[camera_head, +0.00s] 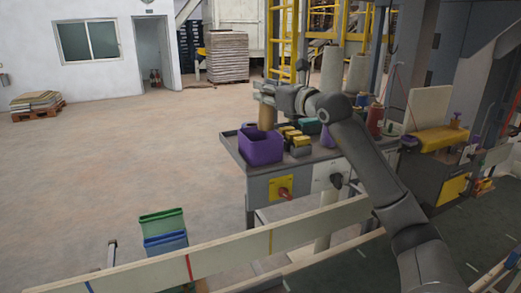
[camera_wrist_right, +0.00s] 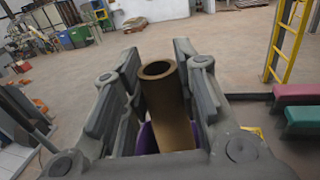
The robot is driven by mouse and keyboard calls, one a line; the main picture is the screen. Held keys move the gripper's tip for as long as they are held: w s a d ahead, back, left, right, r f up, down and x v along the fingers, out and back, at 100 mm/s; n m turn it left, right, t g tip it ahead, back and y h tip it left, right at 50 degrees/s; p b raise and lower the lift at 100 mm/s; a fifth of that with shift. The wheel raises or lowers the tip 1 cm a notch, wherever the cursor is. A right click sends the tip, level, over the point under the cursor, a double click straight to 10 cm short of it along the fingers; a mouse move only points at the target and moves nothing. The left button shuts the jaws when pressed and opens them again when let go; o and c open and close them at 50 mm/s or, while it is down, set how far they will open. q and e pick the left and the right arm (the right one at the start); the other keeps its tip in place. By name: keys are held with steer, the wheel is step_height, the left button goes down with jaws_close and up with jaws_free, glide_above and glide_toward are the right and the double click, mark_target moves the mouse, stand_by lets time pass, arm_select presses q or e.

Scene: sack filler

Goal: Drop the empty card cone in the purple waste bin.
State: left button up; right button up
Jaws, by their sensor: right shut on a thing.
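The card cone (camera_head: 267,114) is a brown tube. It hangs upright from my right gripper (camera_head: 264,92) in the head view. In the wrist view my right gripper (camera_wrist_right: 160,58) is shut on the cone (camera_wrist_right: 170,112), whose open round end faces the camera. The purple waste bin (camera_head: 261,150) stands at the left end of the grey bench, below the cone. A bit of the purple bin also shows behind the cone in the wrist view (camera_wrist_right: 144,140). From these views I cannot tell whether the cone's lower end is inside the bin. My left gripper is not in view.
Several yellow-and-black items (camera_head: 296,140) stand right of the bin on the bench (camera_head: 318,154). A teal item (camera_head: 309,124) lies behind them. A long pale rail (camera_head: 215,259) crosses the front. Green (camera_head: 162,224) and blue (camera_head: 166,243) bins stand at lower left.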

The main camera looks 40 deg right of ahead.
steer(key=o, duration=0.8)
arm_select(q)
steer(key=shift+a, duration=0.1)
arm_select(e)
steer(key=shift+o, duration=0.2)
steer(key=s+a, duration=0.1)
steer(key=s, duration=1)
steer(key=shift+s, duration=0.4)
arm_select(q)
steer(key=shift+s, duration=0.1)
arm_select(e)
steer(key=shift+f, duration=0.1)
